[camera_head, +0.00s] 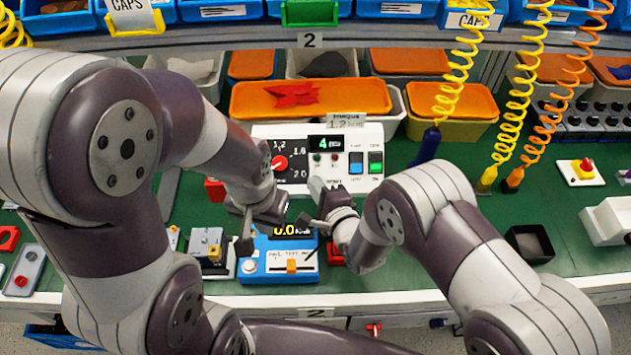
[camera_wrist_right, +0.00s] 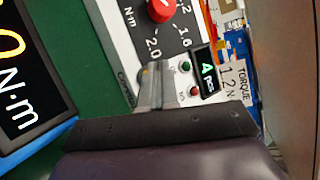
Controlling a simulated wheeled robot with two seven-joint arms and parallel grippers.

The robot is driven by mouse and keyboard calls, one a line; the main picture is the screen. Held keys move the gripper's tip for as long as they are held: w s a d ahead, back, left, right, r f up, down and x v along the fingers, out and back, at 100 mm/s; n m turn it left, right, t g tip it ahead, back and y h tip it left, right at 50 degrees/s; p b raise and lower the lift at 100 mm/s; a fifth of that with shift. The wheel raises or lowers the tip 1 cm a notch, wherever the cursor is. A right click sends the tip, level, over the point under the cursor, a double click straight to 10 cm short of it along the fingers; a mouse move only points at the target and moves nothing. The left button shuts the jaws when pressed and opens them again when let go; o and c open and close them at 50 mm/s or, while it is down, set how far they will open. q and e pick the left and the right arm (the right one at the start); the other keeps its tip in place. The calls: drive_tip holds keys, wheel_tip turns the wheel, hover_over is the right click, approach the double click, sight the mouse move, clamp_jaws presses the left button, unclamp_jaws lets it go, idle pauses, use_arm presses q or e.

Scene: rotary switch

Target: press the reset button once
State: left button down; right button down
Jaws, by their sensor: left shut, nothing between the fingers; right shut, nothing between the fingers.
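A white control box (camera_head: 300,133) stands on the bench in the middle of the head view. It bears a red rotary knob (camera_head: 279,163), a display (camera_head: 325,142) reading 4, and two small round buttons below the display. In the right wrist view these are a green button (camera_wrist_right: 185,68) and a red button (camera_wrist_right: 194,91); their labels are too small to read. My right gripper (camera_head: 317,187) is shut and empty at the box's lower edge; its fingertips (camera_wrist_right: 155,75) show beside the green button, contact unclear. My left gripper (camera_head: 244,246) is shut and empty, lower left of the box.
A blue meter (camera_head: 279,258) with a yellow readout stands in front of the box, between my grippers. Orange-topped bins (camera_head: 310,98) stand behind the box. Coiled hoses (camera_head: 458,85) hang at the right.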

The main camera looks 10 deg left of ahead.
drive_tip(key=shift+f, duration=0.1)
idle(0.7)
drive_tip(key=shift+w+f+b, duration=0.25)
drive_tip(key=shift+w+b, duration=0.05)
drive_tip(key=shift+b, duration=0.15)
use_arm(q)
drive_tip(key=shift+f, duration=0.4)
drive_tip(key=shift+s+d+f+b, duration=0.15)
drive_tip(key=shift+s+f+b, duration=0.1)
drive_tip(key=shift+b, duration=0.1)
use_arm(e)
drive_tip(key=shift+f, duration=0.25)
use_arm(q)
drive_tip(key=shift+f, duration=0.1)
use_arm(e)
drive_tip(key=shift+f, duration=0.1)
